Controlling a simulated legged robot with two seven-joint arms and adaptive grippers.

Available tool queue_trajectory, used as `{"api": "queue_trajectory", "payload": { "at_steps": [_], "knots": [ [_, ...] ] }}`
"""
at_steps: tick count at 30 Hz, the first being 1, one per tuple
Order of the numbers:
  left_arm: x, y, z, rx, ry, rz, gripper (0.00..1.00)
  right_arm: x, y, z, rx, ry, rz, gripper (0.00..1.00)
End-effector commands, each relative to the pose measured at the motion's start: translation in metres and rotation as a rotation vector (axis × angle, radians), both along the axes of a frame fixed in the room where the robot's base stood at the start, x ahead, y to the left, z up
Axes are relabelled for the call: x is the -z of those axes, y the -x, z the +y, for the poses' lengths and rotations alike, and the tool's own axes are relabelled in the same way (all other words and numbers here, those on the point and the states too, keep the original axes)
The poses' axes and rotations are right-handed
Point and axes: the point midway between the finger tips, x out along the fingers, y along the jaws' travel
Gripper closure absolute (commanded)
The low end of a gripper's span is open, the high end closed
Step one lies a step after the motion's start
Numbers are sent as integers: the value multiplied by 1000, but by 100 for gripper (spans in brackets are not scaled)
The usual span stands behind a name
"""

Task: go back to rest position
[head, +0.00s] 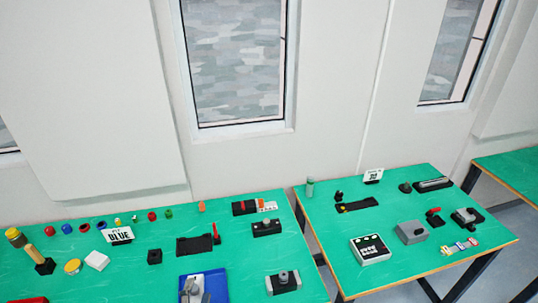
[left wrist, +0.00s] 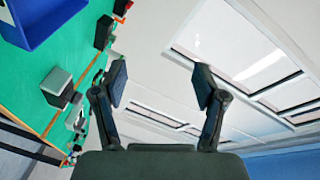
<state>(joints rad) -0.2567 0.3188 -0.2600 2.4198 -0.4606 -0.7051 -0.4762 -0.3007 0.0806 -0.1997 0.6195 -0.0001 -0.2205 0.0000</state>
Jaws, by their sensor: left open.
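My left gripper (left wrist: 160,82) shows in the left wrist view. Its two dark fingers stand wide apart with nothing between them. Behind the gap are the pale wall and windows. The green table (left wrist: 30,85) lies to the left of the fingers in that view, apart from them. I cannot make out the left gripper clearly in the head view. My right gripper is in neither view.
A right table (head: 395,210) holds a white button box (head: 370,249) and grey blocks. A gap separates the tables.

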Motion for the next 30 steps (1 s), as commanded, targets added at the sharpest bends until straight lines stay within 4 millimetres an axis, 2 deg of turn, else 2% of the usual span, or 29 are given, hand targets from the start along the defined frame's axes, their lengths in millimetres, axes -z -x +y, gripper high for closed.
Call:
{"api": "queue_trajectory", "payload": {
  "at_steps": [1, 3, 6, 9, 12, 17, 21, 26, 29, 30],
  "knots": [
    [37, 14, 10, -68, 123, 151, 28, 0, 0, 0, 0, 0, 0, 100],
    [81, 39, 20, -164, 278, 344, 28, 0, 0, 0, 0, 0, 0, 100],
    [130, 79, 24, -284, 444, 569, 28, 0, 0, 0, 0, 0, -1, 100],
    [164, 117, 23, -387, 564, 750, 28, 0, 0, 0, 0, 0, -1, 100],
    [188, 155, 19, -483, 658, 907, 28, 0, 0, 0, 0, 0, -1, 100],
    [212, 215, 9, -627, 773, 1130, 28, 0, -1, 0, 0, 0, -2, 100],
    [264, 204, 8, -638, 762, 1151, 28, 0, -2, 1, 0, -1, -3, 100],
    [330, 200, 6, -644, 751, 1174, 28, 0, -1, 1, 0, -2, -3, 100],
    [379, 205, 6, -651, 742, 1193, 28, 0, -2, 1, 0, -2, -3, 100],
    [401, 209, 6, -653, 737, 1200, 28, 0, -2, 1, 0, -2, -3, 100]
  ]
}}
